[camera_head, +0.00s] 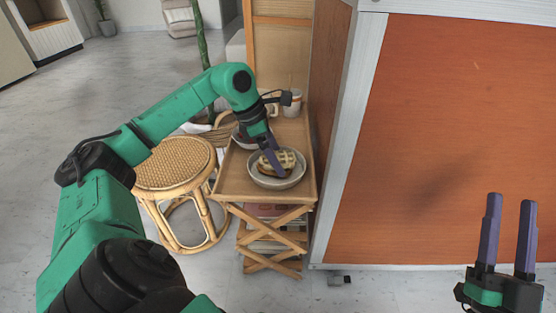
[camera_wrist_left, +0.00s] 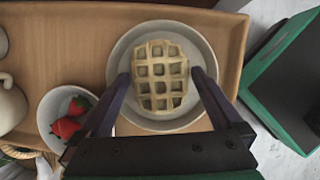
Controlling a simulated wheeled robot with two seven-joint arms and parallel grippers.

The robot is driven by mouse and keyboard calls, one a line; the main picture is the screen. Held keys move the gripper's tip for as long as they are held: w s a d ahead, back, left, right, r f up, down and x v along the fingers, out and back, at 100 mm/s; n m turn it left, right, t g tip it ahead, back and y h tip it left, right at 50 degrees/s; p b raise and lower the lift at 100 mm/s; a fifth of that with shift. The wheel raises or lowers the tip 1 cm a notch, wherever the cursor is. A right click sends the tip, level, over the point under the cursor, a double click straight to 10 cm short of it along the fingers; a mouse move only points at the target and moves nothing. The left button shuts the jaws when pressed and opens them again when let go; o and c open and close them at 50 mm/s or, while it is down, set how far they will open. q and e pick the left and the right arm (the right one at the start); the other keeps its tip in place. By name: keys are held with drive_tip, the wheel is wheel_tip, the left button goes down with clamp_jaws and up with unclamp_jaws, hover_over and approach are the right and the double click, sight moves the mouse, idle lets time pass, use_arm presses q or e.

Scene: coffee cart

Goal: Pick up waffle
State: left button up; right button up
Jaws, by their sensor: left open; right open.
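A waffle (camera_wrist_left: 160,75) lies in a shallow pale bowl (camera_wrist_left: 119,60) on a small wooden side table (camera_head: 230,177). The waffle also shows in the head view (camera_head: 287,159), partly hidden by my left gripper. My left gripper (camera_head: 279,174) is open just over the bowl. In the left wrist view its two fingers (camera_wrist_left: 160,77) stand on either side of the waffle; I cannot tell whether they touch it. My right gripper (camera_head: 510,198) is open and empty at the lower right of the head view, far from the table.
A bowl with strawberries (camera_wrist_left: 70,120) stands beside the waffle bowl. Mugs (camera_head: 292,103) stand at the table's back. A rattan stool (camera_head: 172,165) is left of the table. A large orange-brown panel (camera_head: 450,140) with a pale frame rises close on the right.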

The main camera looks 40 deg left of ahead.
use_arm(q)
drive_tip(key=c, duration=1.2)
drive_tip(key=shift+r, duration=0.1)
